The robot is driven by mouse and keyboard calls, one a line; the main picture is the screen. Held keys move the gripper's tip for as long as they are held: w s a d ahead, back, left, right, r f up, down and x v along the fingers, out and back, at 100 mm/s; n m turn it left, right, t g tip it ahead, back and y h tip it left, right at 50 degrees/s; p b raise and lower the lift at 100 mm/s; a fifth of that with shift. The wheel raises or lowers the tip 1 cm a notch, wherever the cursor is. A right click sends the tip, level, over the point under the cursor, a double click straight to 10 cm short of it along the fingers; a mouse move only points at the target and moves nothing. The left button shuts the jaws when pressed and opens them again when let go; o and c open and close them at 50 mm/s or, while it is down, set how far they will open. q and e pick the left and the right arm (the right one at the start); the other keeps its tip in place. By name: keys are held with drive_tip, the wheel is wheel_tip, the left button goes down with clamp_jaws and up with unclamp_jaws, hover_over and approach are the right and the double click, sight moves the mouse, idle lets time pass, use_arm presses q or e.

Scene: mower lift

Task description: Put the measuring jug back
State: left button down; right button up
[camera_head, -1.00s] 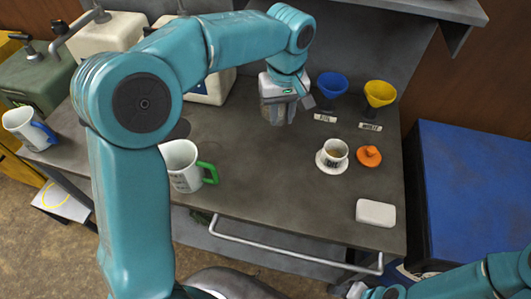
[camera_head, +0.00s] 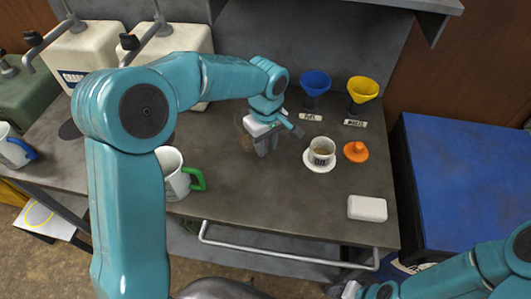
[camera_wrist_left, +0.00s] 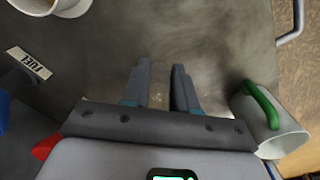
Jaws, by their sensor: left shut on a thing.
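My left gripper (camera_head: 266,146) points down over the middle of the bench, with its fingers shut on a see-through, faintly brownish vessel, which I take to be the measuring jug (camera_head: 243,132). Its outline is faint and partly hidden by the gripper. In the left wrist view the fingers (camera_wrist_left: 160,88) stand either side of a narrow tan strip of it. I cannot tell whether it touches the bench. My right gripper (camera_head: 375,291) is at the bottom edge, mostly cut off; its jaw state does not show.
A white jug with a green handle (camera_head: 174,181) stands left of the gripper; a blue-handled one (camera_head: 10,149) is far left. A cup on a saucer (camera_head: 331,161), orange cap (camera_head: 355,152), white block (camera_head: 367,208), blue funnel (camera_head: 315,82) and yellow funnel (camera_head: 361,90) are right. Front-middle bench is clear.

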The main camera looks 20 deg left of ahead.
sight(266, 153)
use_arm(q)
wheel_tip(266, 153, down, 5)
drive_tip(key=shift+r, duration=0.2)
drive_tip(key=shift+f, duration=0.2)
drive_tip(key=c, duration=0.9)
unclamp_jaws()
drive_tip(key=shift+r, duration=0.1)
